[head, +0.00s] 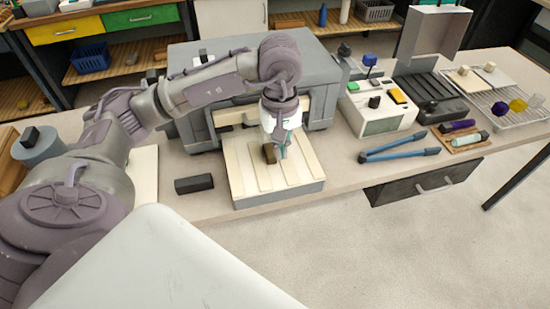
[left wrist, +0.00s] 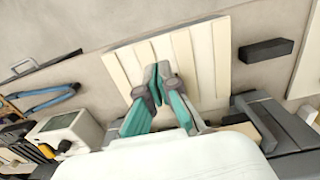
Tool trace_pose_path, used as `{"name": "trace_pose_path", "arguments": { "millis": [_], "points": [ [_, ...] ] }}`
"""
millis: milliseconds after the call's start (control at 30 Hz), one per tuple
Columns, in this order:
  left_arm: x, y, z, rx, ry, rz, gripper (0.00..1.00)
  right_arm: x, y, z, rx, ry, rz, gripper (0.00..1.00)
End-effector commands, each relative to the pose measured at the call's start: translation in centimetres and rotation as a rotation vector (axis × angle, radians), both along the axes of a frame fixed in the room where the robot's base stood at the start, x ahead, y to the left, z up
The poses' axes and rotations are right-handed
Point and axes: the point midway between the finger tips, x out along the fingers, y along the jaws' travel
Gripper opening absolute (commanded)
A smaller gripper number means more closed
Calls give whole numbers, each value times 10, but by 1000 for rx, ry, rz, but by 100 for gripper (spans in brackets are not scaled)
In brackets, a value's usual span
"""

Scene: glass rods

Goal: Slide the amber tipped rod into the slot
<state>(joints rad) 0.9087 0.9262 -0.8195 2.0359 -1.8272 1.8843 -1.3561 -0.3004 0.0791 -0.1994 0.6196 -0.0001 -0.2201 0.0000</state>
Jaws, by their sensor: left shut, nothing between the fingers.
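My left gripper (head: 282,150) points down over a pale slatted board (head: 252,186) with narrow grooves between its strips. In the left wrist view its teal fingers (left wrist: 164,80) are closed together, with nothing seen between them, above the board (left wrist: 205,62). No amber tipped rod is clearly recognisable; an amber cube (head: 518,105) shows at the far right. My right gripper is not in view.
The board is at the front of a grey machine (head: 190,85). A black block (head: 194,184) lies to its left. Blue tongs (head: 400,154), a white device (head: 378,112), a wooden tray (head: 470,146) with purple and mint rods, and a wire rack (head: 485,97) are to the right.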

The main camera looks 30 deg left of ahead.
Motion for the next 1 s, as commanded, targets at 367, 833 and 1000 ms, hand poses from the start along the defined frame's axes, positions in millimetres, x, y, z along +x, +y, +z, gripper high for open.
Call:
{"name": "trace_pose_path", "arguments": {
  "millis": [367,833,1000],
  "points": [
    [-2,6,-52,24,11,0,0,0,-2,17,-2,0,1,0],
    [21,31,-97,22,5,2,0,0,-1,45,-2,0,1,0],
    [26,35,-98,21,3,0,0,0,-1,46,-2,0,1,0]
  ]
}}
